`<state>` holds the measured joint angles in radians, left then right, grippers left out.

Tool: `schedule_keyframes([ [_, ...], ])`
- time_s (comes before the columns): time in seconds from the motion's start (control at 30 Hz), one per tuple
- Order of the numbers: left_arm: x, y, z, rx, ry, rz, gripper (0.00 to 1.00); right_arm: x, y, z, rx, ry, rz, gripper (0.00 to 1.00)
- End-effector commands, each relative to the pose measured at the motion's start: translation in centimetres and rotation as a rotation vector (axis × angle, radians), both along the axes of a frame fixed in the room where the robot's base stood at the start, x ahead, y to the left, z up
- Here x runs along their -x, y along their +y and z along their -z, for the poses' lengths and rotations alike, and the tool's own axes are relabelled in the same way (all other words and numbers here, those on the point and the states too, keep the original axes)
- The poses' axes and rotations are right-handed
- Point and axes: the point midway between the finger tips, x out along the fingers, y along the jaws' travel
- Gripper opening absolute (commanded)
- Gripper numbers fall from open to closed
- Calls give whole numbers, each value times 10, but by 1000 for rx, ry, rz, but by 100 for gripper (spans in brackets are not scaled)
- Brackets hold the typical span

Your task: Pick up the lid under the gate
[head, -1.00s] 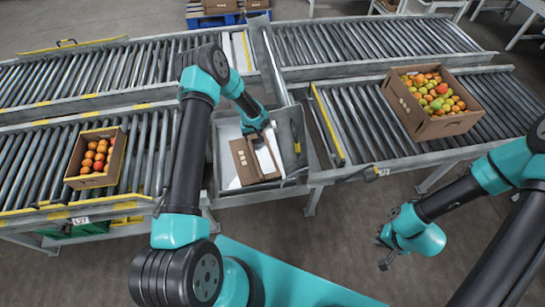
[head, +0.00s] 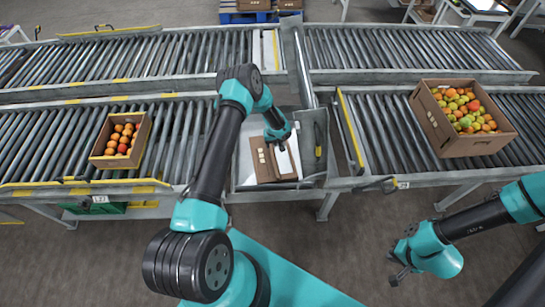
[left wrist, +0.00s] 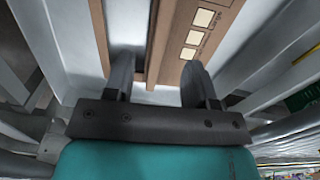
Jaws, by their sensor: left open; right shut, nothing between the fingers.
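The lid (head: 262,162) is a flat brown cardboard piece with pale printed squares. It lies in the pale metal bay between the two near conveyors, beside the upright metal gate (head: 308,140). My left gripper (head: 282,146) is open and points down over the lid's far right part. In the left wrist view the lid (left wrist: 205,28) fills the upper middle, and a pale gap shows between its brown parts. The fingers (left wrist: 158,78) reach toward it; whether they touch it I cannot tell. My right gripper (head: 398,268) is shut and empty, out over the floor at lower right.
A small carton of orange tomatoes (head: 146,152) sits on the left conveyor. A larger carton of mixed tomatoes (head: 438,122) sits on the right conveyor. Metal walls and yellow-edged rails (head: 350,132) border the bay. The floor in front is clear.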

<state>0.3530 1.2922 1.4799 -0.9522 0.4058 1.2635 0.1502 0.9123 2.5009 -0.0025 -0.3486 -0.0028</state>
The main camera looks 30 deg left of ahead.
Motion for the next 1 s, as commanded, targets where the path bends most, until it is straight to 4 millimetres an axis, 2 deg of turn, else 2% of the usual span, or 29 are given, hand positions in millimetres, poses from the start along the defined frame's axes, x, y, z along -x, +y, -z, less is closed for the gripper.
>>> schedule_keyframes([
  [0.1,1,0,21,0,1,1,51,0,0,0,0,0,0,0],
  [0.23,0,0,35,0,0,2,51,0,0,0,0,0,0,0],
  [0.73,0,1,44,0,0,1,51,0,0,0,0,0,0,0],
  [1.0,-1,9,74,1,1,0,51,0,0,0,0,0,0,0],
])
